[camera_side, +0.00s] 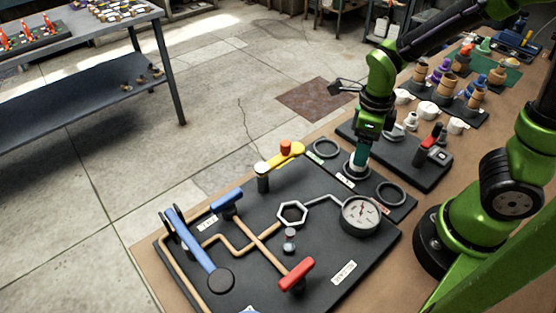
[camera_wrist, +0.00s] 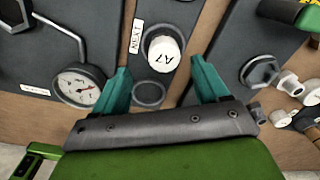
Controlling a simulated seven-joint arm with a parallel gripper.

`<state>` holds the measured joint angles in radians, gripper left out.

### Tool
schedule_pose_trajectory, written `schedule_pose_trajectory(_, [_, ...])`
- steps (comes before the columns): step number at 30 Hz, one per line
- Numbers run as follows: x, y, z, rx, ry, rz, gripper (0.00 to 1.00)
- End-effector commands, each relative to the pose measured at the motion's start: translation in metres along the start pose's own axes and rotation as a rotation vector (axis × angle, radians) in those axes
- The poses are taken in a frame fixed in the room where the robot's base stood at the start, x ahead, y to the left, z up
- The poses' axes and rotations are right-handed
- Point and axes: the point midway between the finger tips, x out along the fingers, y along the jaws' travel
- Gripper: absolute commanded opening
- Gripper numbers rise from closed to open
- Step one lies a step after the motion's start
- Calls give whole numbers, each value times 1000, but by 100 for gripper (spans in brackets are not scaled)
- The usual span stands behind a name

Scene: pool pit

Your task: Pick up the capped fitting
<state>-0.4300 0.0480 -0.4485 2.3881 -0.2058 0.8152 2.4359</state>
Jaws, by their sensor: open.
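The capped fitting (camera_wrist: 163,48) has a round white cap marked "A7" and stands upright in a dark ring holder on a narrow black strip. In the side view the fitting (camera_side: 354,171) is partly hidden by the jaws. My gripper (camera_wrist: 160,66) has two teal fingers spread apart, one on each side of the cap's line. The cap shows just beyond the gap between the fingertips, and neither finger visibly touches it. In the side view my gripper (camera_side: 359,162) points down right at the fitting; the exact height gap cannot be told.
Empty ring holders (camera_side: 325,148) (camera_side: 391,193) flank the fitting. A black pipe panel (camera_side: 325,275) with a pressure gauge (camera_side: 362,214), a yellow lever (camera_side: 286,157) and red and blue handles lies in front. White fittings and a red-handled valve (camera_side: 432,138) stand to the right.

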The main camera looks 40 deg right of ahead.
Motion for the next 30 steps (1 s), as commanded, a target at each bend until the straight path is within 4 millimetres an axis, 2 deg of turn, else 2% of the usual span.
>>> schedule_pose_trajectory(12, [48, -6, 2, 1, 5, 1, 74])
schedule_pose_trajectory(21, [52, -5, 3, -1, 0, 0, 74])
schedule_pose_trajectory(30, [52, -6, 3, -1, 0, 0, 28])
